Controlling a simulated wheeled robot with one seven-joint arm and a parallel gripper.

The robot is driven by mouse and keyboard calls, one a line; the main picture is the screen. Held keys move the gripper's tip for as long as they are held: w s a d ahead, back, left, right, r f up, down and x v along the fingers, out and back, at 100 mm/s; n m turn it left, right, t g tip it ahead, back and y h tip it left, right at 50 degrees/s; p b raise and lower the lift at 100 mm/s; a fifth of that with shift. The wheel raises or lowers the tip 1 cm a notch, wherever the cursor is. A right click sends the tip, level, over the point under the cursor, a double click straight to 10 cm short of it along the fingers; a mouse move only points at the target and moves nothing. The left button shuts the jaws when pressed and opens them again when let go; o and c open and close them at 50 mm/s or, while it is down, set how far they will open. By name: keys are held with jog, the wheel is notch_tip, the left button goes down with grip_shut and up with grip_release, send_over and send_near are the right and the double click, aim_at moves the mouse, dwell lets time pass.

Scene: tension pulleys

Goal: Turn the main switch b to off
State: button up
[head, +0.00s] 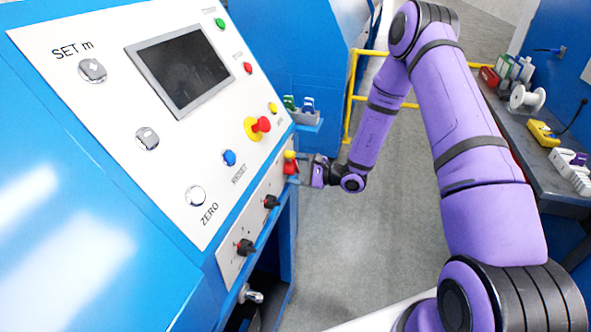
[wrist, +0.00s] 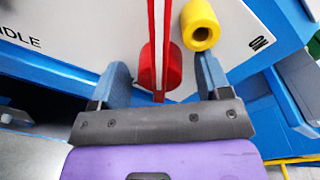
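A red rotary switch (wrist: 146,68) with a red and white grip sits on the white panel in the wrist view, with "ON" printed to its right. A yellow cylinder (wrist: 201,26) stands out beside it. In the head view the red switch (head: 290,168) is at the far end of the console's lower panel, with yellow above it. No "b" label is readable. My gripper (wrist: 164,70) is open, its blue-grey fingers apart on either side of the red switch. The right finger is close to the yellow cylinder; I cannot tell whether they touch. In the head view my gripper (head: 304,169) is at the switch.
Two black knobs (head: 246,247) (head: 271,202) are on the lower panel nearer me. A red and yellow emergency button (head: 258,127) is on the upper panel. A yellow railing (head: 352,90) stands behind my arm. A workbench (head: 530,150) with spools is at right. Grey floor lies between.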

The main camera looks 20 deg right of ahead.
jog(key=v, duration=1)
jog(key=shift+s+d, duration=0.25)
